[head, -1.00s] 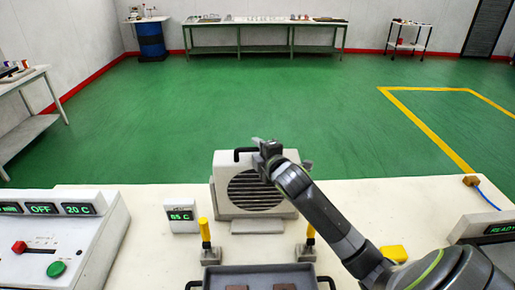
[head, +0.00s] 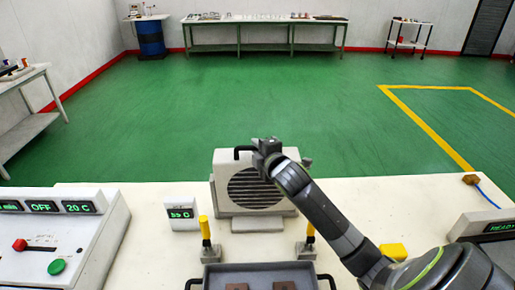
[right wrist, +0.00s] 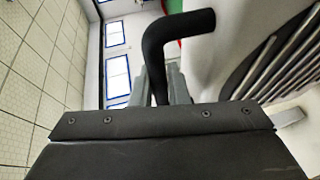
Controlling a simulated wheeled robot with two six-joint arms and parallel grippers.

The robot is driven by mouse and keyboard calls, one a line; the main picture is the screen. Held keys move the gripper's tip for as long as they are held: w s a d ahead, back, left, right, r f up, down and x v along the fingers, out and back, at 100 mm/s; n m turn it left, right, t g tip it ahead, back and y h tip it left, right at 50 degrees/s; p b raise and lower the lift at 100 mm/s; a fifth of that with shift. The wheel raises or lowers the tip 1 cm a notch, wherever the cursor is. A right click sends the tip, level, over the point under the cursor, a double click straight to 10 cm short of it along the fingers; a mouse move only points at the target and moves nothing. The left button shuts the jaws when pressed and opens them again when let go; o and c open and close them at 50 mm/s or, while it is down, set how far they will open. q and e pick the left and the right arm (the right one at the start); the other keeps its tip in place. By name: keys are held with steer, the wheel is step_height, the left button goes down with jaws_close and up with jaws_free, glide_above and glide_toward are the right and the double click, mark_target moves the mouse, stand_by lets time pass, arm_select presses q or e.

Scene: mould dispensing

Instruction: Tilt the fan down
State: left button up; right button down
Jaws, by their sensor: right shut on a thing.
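The fan (head: 228,178) is a white box with a dark slatted round grille, standing on a pale base at the middle back of the table. A black handle (head: 240,150) bends over its top edge. My right gripper (head: 262,148) is at the fan's top, shut on the handle. In the right wrist view the black handle (right wrist: 176,40) runs down between the fingers (right wrist: 165,88), with the fan's grille (right wrist: 275,60) at the right. The fan's face looks close to upright. The fingertips are partly hidden in the head view. My left gripper is not in view.
A small display (head: 181,215) stands left of the fan. Yellow-topped clamps (head: 205,230) and a grey tray (head: 225,272) with brown blocks lie in front. A control panel (head: 60,235) is at the left, and a yellow block (head: 393,251) at the right.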

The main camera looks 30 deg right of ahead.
steer(key=s+a+f+n+t+b, duration=0.1)
steer(key=s+a+f+t+b, duration=0.2)
steer(key=s+b, duration=0.3)
steer(key=shift+a+f+n+t+h+b, duration=0.15)
steer(key=shift+a+n+t+h+b, duration=0.35)
steer(key=shift+b, duration=0.6)
steer(key=shift+d+f, duration=0.1)
steer(key=shift+d, duration=0.05)
steer(key=c, duration=1.4)
jaws_free()
steer(key=shift+s, duration=0.15)
steer(key=shift+y, duration=0.4)
steer(key=b+v, duration=0.2)
steer(key=v, duration=1.5)
steer(key=shift+s, duration=0.15)
